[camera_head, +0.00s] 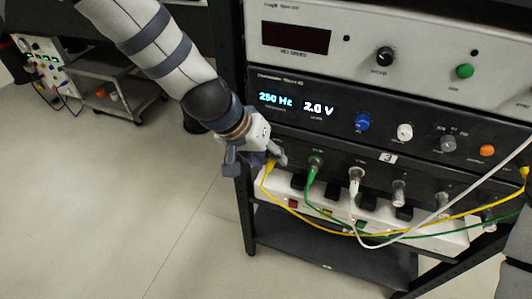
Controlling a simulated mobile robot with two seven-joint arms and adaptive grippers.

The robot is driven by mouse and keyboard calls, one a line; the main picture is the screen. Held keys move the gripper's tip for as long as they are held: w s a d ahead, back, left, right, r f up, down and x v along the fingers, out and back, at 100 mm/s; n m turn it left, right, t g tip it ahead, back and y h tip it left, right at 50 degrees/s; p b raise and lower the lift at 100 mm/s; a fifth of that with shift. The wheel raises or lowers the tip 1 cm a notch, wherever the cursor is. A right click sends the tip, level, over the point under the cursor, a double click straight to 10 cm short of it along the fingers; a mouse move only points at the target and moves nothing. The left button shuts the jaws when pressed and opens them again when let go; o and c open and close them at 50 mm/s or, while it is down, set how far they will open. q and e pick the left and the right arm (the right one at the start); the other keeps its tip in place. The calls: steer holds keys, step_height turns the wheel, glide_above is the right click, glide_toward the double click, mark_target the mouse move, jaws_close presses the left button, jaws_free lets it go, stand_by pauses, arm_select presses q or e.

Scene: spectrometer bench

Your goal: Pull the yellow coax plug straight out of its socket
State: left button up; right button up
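The yellow coax plug (269,165) sits at the left end of the socket row on the dark instrument panel, with its yellow cable hanging down and running right. My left gripper (257,166) is right in front of it at the panel's lower left. Its fingers are spread apart, one to the left of the plug and one near its right side. The gripper partly hides the plug and its socket. I cannot tell whether a finger touches the plug. A second yellow plug (524,172) is at the far right end of the row. My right gripper is not in view.
A green plug (315,163) and a white plug (355,174) sit in neighbouring sockets, close to the gripper's right. Their cables cross a white power strip (452,243) below. Knobs (362,122) stand out above. Open floor (110,200) lies left of the rack.

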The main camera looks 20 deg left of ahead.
arm_select(q)
jaws_close()
steer(key=shift+s, duration=0.1)
steer(key=shift+s+r+p, duration=0.1)
steer(key=shift+s+p, duration=0.35)
steer(key=shift+s, duration=0.7)
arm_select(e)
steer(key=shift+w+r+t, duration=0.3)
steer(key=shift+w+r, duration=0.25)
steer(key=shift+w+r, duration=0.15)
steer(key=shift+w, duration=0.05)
